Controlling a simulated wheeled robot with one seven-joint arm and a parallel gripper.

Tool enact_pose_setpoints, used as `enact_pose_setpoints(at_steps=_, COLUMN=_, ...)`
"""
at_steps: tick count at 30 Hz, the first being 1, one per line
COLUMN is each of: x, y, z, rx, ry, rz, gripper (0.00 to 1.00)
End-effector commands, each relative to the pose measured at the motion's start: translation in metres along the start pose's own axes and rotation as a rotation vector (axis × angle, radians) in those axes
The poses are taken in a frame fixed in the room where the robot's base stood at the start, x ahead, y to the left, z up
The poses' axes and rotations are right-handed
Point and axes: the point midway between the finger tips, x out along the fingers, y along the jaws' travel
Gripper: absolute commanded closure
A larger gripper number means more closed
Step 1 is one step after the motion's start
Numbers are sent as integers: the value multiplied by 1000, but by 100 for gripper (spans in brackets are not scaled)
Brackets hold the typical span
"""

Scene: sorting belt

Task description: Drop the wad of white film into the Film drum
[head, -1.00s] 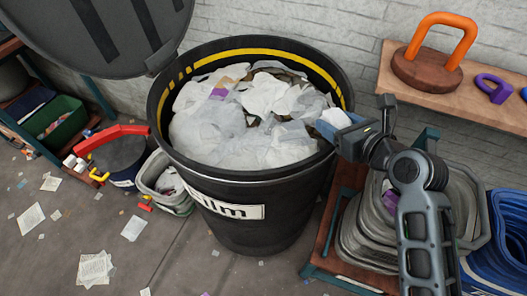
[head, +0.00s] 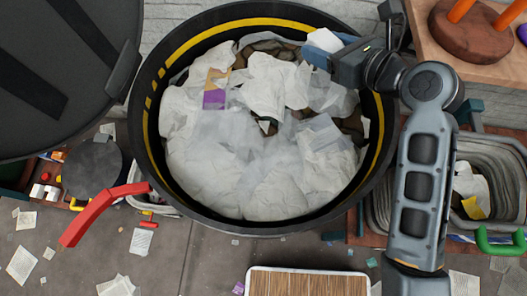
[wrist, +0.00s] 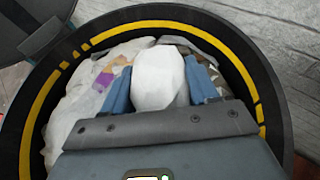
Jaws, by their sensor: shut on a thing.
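The Film drum (head: 152,150) is a large black drum with a yellow band inside its rim, full of crumpled white film and paper. My gripper (head: 318,50) is over the drum's upper right part, inside the rim as seen from above. It is shut on the wad of white film (head: 325,40), a small white lump at its fingertips. In the wrist view the wad (wrist: 158,80) sits between the two blue fingers, above the drum's contents. The drum's rim (wrist: 262,85) curves around it. The gap between wad and contents is hard to judge.
The drum's dark lid (head: 60,80) stands open at the left, with a red handle (head: 100,215) below it. A wooden shelf (head: 425,25) with an orange-handled object is at upper right. Grey stacked bins (head: 500,160) stand right of the drum.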

Motion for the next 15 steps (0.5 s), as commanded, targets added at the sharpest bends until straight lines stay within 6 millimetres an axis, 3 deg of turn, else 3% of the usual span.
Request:
enact_pose_setpoints(at_steps=3, x=15, y=43, z=23, rx=-72, ry=-1, rz=154, gripper=69)
enact_pose_setpoints(at_steps=7, x=22, y=78, z=38, rx=-135, ry=-2, rz=280, gripper=69)
enact_pose_setpoints(at_steps=10, x=24, y=94, z=44, rx=-164, ry=-2, rz=335, gripper=69)
enact_pose_setpoints(at_steps=15, x=26, y=100, z=42, rx=-177, ry=0, rz=359, gripper=69)
